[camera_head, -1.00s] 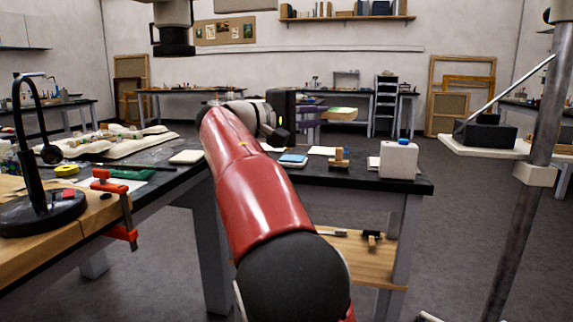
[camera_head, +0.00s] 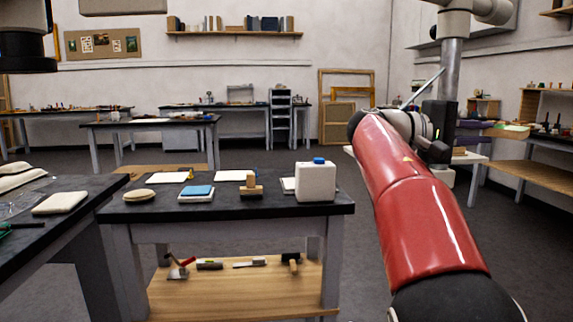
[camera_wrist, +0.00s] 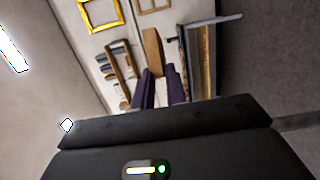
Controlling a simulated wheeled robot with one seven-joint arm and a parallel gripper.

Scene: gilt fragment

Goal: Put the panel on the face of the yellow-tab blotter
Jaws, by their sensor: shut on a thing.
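My gripper (camera_head: 468,130) is at the right of the head view, raised in front of the back-right furniture. Its purple fingers, also in the wrist view (camera_wrist: 160,88), are shut on the panel (camera_wrist: 152,50), a small brown slab between them. In the head view the panel (camera_head: 512,131) shows as a tan and green piece at the fingertips, clear of the bench. Several flat pale pads lie on the dark bench, one with a blue top (camera_head: 197,191).
The dark bench (camera_head: 130,212) holds a white jug with a blue cap (camera_head: 316,182), a wooden-handled block (camera_head: 251,186) and a round pale pad (camera_head: 139,195). Tools lie on its lower shelf (camera_head: 230,290). A wooden side shelf (camera_head: 550,155) stands at right. Floor is open behind the bench.

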